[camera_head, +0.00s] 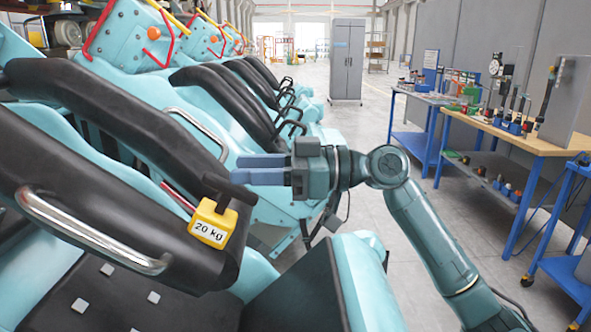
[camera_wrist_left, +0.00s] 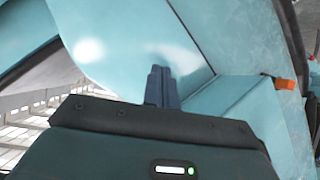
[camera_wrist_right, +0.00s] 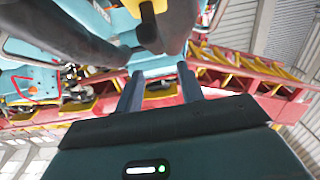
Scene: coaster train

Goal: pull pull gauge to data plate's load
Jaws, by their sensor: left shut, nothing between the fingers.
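My right gripper (camera_head: 252,168) is just above and behind the handle, pointing left. In the right wrist view its fingers (camera_wrist_right: 160,92) are apart with nothing held between them; part of a yellow thing (camera_wrist_right: 150,8) and black parts show beyond. My left gripper (camera_wrist_left: 162,86) is shut and empty, in front of a teal seat shell (camera_wrist_left: 130,45).
Chrome grab bars (camera_head: 95,235) and more teal coaster seats fill the left. A wooden workbench (camera_head: 500,125) with tools and a blue cart (camera_head: 565,255) stand at the right. A grey cabinet (camera_head: 347,60) is at the back. The floor between is open.

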